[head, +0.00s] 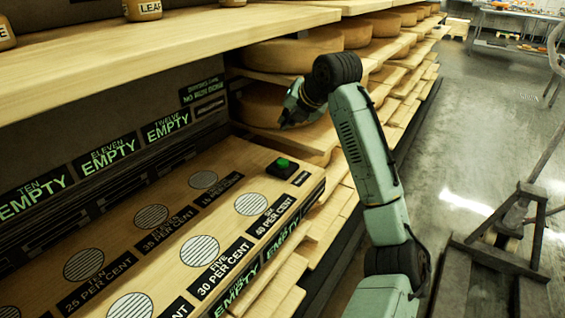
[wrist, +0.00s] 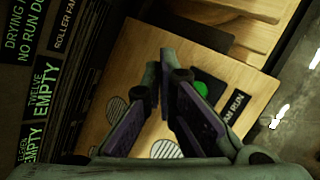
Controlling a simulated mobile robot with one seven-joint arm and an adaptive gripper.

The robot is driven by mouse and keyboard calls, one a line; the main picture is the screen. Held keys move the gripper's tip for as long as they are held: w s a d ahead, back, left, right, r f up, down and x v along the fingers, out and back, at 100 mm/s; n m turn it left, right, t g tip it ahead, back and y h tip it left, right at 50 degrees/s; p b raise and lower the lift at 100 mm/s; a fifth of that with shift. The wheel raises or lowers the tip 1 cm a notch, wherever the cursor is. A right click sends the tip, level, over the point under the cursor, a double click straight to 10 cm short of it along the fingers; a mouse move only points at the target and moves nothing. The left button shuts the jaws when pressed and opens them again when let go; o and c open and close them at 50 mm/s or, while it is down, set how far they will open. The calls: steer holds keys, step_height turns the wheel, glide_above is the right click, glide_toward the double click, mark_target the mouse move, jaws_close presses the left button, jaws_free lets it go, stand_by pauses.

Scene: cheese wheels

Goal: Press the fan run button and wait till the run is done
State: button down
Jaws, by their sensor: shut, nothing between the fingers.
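The fan run button is a green round cap on a dark square base (head: 282,164) at the far right corner of the wooden panel. In the wrist view the green button (wrist: 200,88) shows just right of the fingers, beside a black label reading "FAN RUN" in part. My gripper (head: 284,122) is shut and empty. It hangs above the panel's far end, near the button and apart from it in the head view. Its fingertips also show in the wrist view (wrist: 165,62). A dark sign (head: 202,90) reads "NO RUN DONE" in green; the wrist view shows part of it.
The wooden panel (head: 130,272) has several striped round spots with per cent labels. Green "EMPTY" signs (head: 108,155) line the wall behind. A wooden shelf (head: 150,50) overhangs the panel. Cheese wheels (head: 262,103) fill shelves beyond. Open floor (head: 480,130) and a dark stand (head: 500,250) are right.

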steer(key=b, duration=0.5)
glide_above(286, 161)
step_height(286, 161, down, 8)
steer(key=shift+r, duration=0.2)
steer(key=shift+f+b, duration=0.4)
steer(key=shift+f, duration=0.1)
stand_by(0.5)
steer(key=shift+f, duration=0.35)
steer(key=shift+f+b, duration=0.35)
steer(key=shift+f, duration=0.1)
stand_by(0.7)
steer(key=shift+r, duration=0.1)
steer(key=shift+r+p, duration=0.8)
